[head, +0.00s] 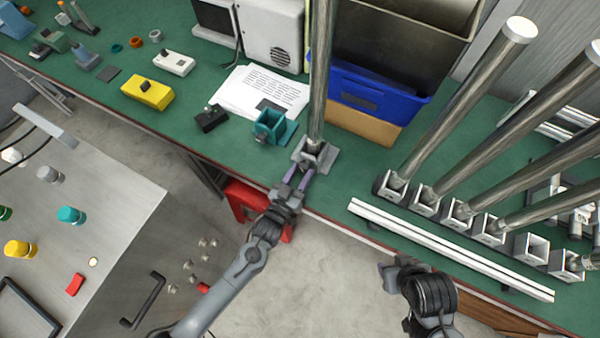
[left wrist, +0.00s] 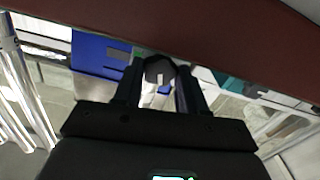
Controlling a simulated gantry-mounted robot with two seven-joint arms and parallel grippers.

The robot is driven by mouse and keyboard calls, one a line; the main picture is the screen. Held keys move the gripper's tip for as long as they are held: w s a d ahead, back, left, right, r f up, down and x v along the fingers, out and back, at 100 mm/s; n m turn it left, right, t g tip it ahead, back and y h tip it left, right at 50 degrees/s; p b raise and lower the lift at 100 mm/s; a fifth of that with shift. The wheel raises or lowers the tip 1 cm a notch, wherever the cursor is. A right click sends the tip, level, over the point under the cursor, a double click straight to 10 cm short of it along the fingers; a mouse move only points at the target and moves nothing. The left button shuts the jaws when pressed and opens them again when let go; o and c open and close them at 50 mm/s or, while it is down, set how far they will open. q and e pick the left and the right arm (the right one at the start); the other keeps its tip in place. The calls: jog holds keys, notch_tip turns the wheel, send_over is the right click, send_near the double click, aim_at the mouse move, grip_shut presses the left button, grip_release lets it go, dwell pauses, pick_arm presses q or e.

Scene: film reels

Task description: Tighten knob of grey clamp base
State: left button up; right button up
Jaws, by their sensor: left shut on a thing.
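The grey clamp base (head: 326,160) sits at the table's front edge with a tall metal pole (head: 319,75) standing in its socket. My left gripper (head: 299,175) reaches its front side from below. In the left wrist view, my left gripper (left wrist: 158,78) is shut on a dark, faceted knob (left wrist: 159,66) between its two fingers. The knob is hidden in the head view, and its tightness cannot be seen. My right gripper (head: 392,274) hangs in front of the table, away from the base; its fingers are too unclear to read.
A teal clamp (head: 272,128) and a black box (head: 211,118) stand left of the base. A blue bin (head: 375,90) is behind right. A white rail (head: 450,247) and several poles in clamps stand right. A red object (head: 243,200) is below the edge.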

pick_arm(q)
jog(key=o, duration=1.1)
jog(key=shift+c, duration=0.2)
jog(key=shift+s, duration=0.15)
jog(key=p+v, duration=0.1)
jog(key=v, duration=0.9)
jog(key=shift+s+a+p, duration=0.2)
jog(key=shift+s+p, duration=0.05)
jog(key=shift+p, duration=0.1)
